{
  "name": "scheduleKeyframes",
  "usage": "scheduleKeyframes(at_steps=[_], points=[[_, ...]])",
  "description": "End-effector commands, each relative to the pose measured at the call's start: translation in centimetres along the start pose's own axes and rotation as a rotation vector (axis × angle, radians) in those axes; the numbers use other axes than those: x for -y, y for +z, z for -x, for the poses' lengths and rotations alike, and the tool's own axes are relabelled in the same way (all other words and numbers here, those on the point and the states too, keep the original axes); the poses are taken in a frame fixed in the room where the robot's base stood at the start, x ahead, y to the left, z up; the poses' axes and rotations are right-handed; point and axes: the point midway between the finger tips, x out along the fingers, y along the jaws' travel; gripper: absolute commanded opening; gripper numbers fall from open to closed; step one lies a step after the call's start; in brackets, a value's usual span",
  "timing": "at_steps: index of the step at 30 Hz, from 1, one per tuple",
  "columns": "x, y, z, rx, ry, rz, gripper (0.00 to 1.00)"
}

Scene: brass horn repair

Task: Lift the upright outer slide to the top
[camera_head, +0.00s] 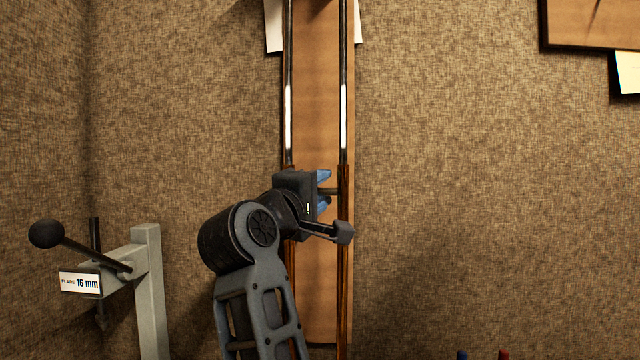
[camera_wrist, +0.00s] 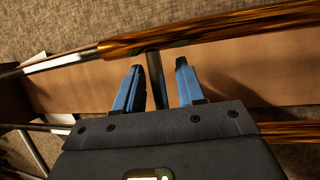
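The outer slide (camera_head: 343,270) stands upright as two brassy tubes in front of a wooden board. Silver inner tubes (camera_head: 343,115) rise out of its upper ends. In the wrist view the outer slide (camera_wrist: 215,32) runs across the top, and its dark cross brace (camera_wrist: 155,78) joins the tubes. My gripper (camera_head: 323,190) is at the brace, near the upper end of the brassy tubes. In the wrist view my gripper (camera_wrist: 159,68) has its blue fingers apart on either side of the brace, with a gap showing on both sides. The slide's lower end is hidden or out of view.
The wooden board (camera_head: 318,100) stands close behind the tubes. A grey stand (camera_head: 148,290) with a black-knobbed lever and a "16 mm" label is at the lower left. The fabric wall right of the slide is clear; another board (camera_head: 590,25) hangs at upper right.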

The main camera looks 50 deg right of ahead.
Motion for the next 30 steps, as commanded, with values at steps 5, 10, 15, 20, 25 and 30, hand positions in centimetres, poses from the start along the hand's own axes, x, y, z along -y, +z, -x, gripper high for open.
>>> scheduleKeyframes(at_steps=[5,10,15,20,25,30], points=[[0.01,-0.01,-0.39,0.000,0.001,0.000,0.39],[0.02,0.00,-0.37,0.000,0.001,0.000,0.37],[0.02,0.00,-0.36,0.000,0.001,0.000,0.21],[0.03,0.00,-0.35,0.000,0.001,0.001,0.06],[0.05,0.01,-0.35,0.000,0.000,0.001,0.00],[0.07,0.01,-0.35,0.000,0.000,0.001,0.00]])
